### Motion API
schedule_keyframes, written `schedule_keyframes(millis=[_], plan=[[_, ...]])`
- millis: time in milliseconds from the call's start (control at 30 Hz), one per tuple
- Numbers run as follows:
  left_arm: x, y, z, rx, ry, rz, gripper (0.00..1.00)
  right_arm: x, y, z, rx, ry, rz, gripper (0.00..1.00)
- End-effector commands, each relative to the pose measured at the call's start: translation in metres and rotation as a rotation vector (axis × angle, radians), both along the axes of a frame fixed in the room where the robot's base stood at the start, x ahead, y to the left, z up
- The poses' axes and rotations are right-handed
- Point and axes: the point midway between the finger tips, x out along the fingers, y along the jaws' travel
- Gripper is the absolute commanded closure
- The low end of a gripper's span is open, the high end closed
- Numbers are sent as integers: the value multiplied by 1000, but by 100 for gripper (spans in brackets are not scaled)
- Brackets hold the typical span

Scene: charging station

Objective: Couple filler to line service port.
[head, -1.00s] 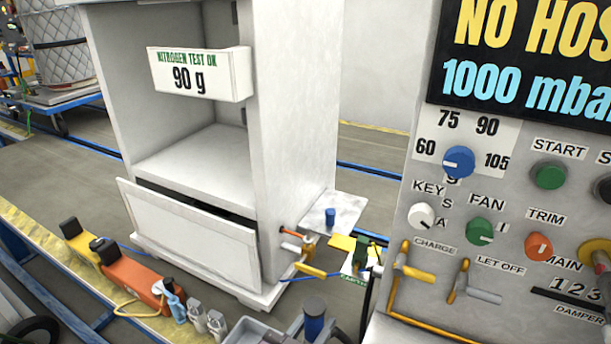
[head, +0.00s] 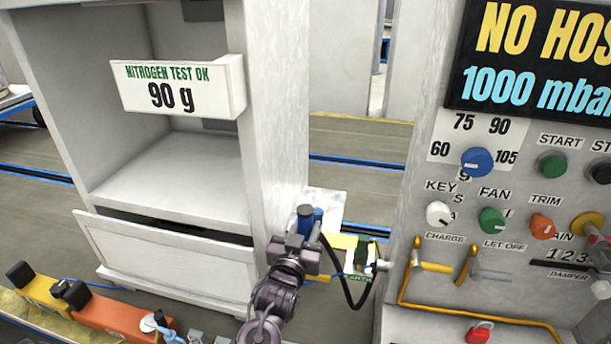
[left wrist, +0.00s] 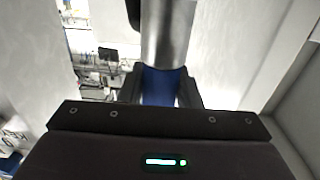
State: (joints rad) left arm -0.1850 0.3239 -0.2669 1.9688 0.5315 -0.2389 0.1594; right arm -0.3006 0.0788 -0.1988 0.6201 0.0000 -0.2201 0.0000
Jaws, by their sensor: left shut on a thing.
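My left gripper (head: 297,243) reaches in from below at the right side of the white cabinet. It is shut on the filler (head: 305,222), a dark blue cylinder with a black hose curving down on its right. In the left wrist view the fingers (left wrist: 160,92) close around the filler's blue band (left wrist: 160,80), with its silver barrel (left wrist: 168,35) beyond. The line service port by the cabinet's lower right edge is hidden behind my gripper and arm, so I cannot tell whether the filler touches it. My right gripper is not in view.
A white plate (head: 328,200) juts from the cabinet (head: 275,120) behind the filler. A yellow bracket with a green-labelled card (head: 360,288) is right of it. The control panel (head: 420,220) stands at right. Orange (head: 115,318) and yellow (head: 40,292) units lie at lower left.

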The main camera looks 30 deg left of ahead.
Motion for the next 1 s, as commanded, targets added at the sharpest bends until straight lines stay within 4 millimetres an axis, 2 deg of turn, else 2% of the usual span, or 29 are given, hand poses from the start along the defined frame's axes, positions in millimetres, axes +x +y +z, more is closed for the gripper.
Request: schedule_keyframes(millis=[33,100,200,333,533,1000], plan=[[18,9,17,-1,-10,24,100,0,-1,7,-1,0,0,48],[38,19,28,-1,-8,50,100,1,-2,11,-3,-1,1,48],[60,31,43,-1,-7,80,100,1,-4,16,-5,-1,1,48],[79,40,55,0,-5,104,100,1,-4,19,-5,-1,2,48],[89,46,62,2,-2,117,100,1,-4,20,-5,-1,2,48],[88,46,63,0,-2,118,100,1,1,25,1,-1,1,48]])
